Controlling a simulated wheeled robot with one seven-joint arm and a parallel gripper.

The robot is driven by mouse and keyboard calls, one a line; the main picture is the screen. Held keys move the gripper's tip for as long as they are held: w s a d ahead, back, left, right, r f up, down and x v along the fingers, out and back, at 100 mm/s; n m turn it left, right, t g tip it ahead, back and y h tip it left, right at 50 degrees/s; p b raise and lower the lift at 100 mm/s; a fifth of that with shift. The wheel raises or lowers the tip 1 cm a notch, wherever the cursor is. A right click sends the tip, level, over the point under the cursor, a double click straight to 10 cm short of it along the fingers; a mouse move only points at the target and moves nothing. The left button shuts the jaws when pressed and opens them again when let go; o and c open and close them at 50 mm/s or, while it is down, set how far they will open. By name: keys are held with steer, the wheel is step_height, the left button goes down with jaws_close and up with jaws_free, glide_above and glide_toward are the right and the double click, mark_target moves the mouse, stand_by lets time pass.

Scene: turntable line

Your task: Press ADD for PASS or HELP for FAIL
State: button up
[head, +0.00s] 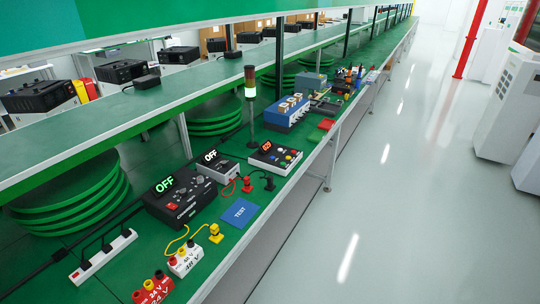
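A black device (180,214) shows green "OFF". A smaller grey device (222,173) behind it also shows "OFF". A blue pad (239,213) marked "TEST" lies bare near the front edge. A signal tower (250,84) stands behind the control box, with a bright pale segment below a darker amber one. My gripper is not in view.
A red "24 V" block (152,290) and a white "48 V" block (185,261) stand near the front. Yellow and red plugs with leads lie nearby. A white power strip (103,256) is at left. An overhead shelf (120,115) runs above the bench.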

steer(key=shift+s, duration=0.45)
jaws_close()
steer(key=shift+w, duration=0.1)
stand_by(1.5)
